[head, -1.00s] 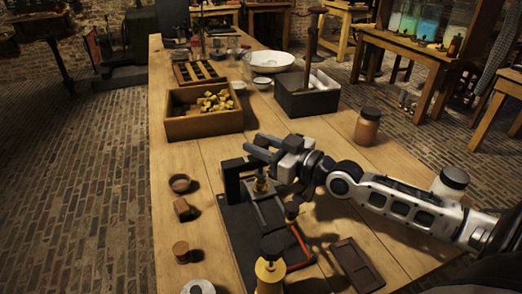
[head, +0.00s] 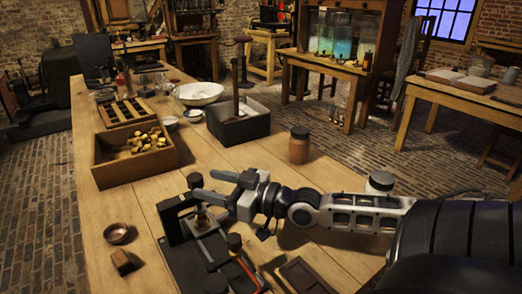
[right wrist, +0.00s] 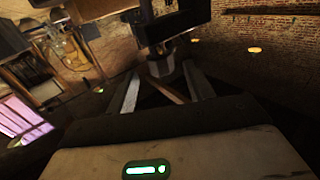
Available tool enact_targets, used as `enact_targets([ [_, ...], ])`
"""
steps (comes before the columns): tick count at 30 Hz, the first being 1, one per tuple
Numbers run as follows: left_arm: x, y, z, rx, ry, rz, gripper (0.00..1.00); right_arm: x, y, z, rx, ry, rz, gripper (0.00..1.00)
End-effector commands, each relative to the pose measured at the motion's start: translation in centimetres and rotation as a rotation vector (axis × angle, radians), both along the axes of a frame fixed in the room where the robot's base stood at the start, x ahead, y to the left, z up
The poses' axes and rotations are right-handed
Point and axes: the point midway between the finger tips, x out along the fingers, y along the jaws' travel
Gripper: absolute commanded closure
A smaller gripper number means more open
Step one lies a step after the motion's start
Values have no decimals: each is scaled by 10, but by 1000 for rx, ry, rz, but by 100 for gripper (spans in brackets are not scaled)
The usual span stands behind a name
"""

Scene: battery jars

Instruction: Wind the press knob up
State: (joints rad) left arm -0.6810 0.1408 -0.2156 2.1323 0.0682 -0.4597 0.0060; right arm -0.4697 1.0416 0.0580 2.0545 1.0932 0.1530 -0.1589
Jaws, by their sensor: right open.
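The press (head: 172,222) is a dark frame on a black base at the front of the bench. A small dark knob (head: 194,180) shows at its top, with a brass fitting (head: 203,218) lower down. My right gripper (head: 206,184) is open, its two grey fingers reaching left at the knob's height. The knob shows at the fingertips; I cannot tell whether they touch it. In the right wrist view the fingers (right wrist: 163,88) are spread, and a dark grey piece of the press (right wrist: 160,66) shows between and beyond their tips. My left gripper is not in view.
A wooden box of small blocks (head: 96,160), a dark box with an upright post (head: 212,128) and a brown jar (head: 299,150) stand behind the press. A small bowl (head: 117,233) and a wooden piece (head: 122,262) lie to its left. A dark tray (head: 300,276) lies in front.

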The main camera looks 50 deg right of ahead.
Motion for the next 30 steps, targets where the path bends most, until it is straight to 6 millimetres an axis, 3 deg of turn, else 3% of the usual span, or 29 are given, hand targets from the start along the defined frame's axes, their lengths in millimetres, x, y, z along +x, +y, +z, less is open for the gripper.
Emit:
enact_targets([
  [22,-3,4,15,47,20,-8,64,-91,-35,4,2,2,-2,47],
  [30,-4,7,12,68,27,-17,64,-106,-41,2,2,-2,2,47],
])
